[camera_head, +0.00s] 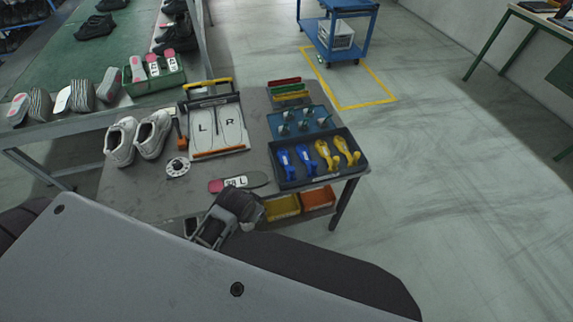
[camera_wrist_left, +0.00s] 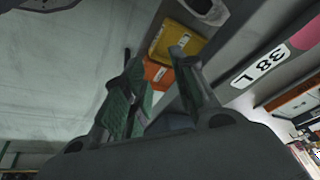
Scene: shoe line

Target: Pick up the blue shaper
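Two blue shapers, one on the left (camera_head: 285,163) and one beside it (camera_head: 304,158), lie in the left half of a black tray (camera_head: 312,181) at the table's right end. Two yellow shapers (camera_head: 326,154) lie to their right in the same tray. My left gripper (camera_head: 212,228) is at the table's front edge, to the left of and nearer than the tray, clear of the shapers. In the left wrist view its fingers (camera_wrist_left: 158,78) stand apart with nothing between them. No blue shaper shows in that view. My right gripper is not in view.
On the table (camera_head: 125,188) are white shoes (camera_head: 137,137), an insole marked L (camera_head: 240,181), an L/R board (camera_head: 217,130) and a blue holder (camera_head: 301,124). Yellow (camera_head: 282,208) and orange bins (camera_head: 318,198) sit below the tray. Open floor lies to the right.

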